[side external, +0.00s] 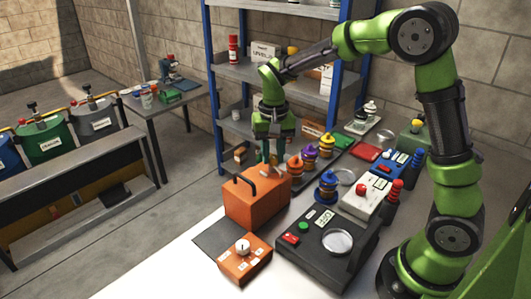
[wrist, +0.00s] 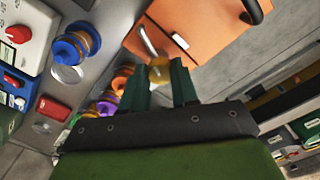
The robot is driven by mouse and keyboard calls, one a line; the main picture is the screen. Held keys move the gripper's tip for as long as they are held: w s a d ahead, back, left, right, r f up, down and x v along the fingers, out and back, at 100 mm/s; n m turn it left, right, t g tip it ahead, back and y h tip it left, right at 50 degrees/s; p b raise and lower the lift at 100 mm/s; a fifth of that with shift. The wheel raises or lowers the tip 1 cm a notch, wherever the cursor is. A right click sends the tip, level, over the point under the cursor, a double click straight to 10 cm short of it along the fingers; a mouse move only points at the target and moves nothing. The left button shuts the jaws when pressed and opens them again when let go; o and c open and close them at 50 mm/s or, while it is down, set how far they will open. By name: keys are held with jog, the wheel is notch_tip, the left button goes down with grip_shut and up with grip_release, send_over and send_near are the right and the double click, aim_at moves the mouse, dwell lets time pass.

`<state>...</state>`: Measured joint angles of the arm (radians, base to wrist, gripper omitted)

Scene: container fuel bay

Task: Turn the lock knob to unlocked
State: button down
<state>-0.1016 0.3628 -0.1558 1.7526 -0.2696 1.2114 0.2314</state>
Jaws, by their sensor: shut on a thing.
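My gripper (side external: 270,155) points down at the back edge of the orange case (side external: 257,204), which has a black handle. In the wrist view, the two dark green fingers (wrist: 168,88) are shut on a small brass-yellow piece (wrist: 158,72) beside the orange case (wrist: 200,30). A silver bar (wrist: 150,42) lies just beyond it. The fingers hide part of the yellow piece, and I cannot tell whether it is the lock knob. A small orange box (side external: 258,265) with a white round knob (side external: 243,247) and white labels sits in front, apart from my gripper; its setting is too small to read.
A black panel (side external: 318,262) with a clear round disc stands right of the case. Ringed posts, including a blue one (side external: 326,188), a white unit (side external: 362,200) and a blue unit (side external: 382,185) crowd the right. A shelf rack (side external: 212,100) stands behind.

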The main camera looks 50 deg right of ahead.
aim_at(273, 156)
jog(key=shift+n, duration=2.2)
jog(key=c, duration=0.9)
grip_release()
jog(key=shift+o, duration=0.2)
notch_tip(273, 156, up, 17)
